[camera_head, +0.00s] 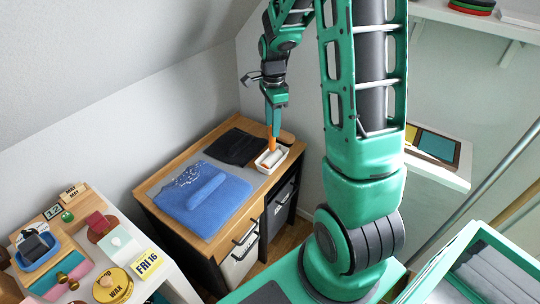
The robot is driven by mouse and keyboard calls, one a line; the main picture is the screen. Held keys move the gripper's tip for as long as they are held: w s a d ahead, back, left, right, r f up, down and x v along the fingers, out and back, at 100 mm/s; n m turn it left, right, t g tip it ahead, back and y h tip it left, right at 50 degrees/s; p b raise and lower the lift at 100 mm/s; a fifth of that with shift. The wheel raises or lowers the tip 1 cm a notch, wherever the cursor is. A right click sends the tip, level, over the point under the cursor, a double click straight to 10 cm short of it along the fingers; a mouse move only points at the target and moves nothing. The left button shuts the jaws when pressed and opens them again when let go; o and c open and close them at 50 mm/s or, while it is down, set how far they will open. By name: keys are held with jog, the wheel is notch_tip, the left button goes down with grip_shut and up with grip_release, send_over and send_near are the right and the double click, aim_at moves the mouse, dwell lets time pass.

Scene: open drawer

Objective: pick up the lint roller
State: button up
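A small white tray (280,151) stands at the right end of the desk. A pale roller-shaped thing with some orange on it, likely the lint roller (267,161), lies in it. My gripper (272,147) points down from above, with its narrow orange tip right over the tray and the roller. The tip overlaps the roller in this view, so I cannot tell whether it touches it. The gap between the fingers does not show from here.
The wooden desk (262,206) also holds a blue cloth (222,208) with a blue rounded thing (205,187) on it, and a black folded cloth (234,146). A cluttered white table (162,262) stands at the lower left. A wall shelf (450,178) is at the right.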

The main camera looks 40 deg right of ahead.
aim_at(272, 146)
jog(key=shift+d+f, duration=0.15)
jog(key=shift+f, duration=3.35)
grip_shut()
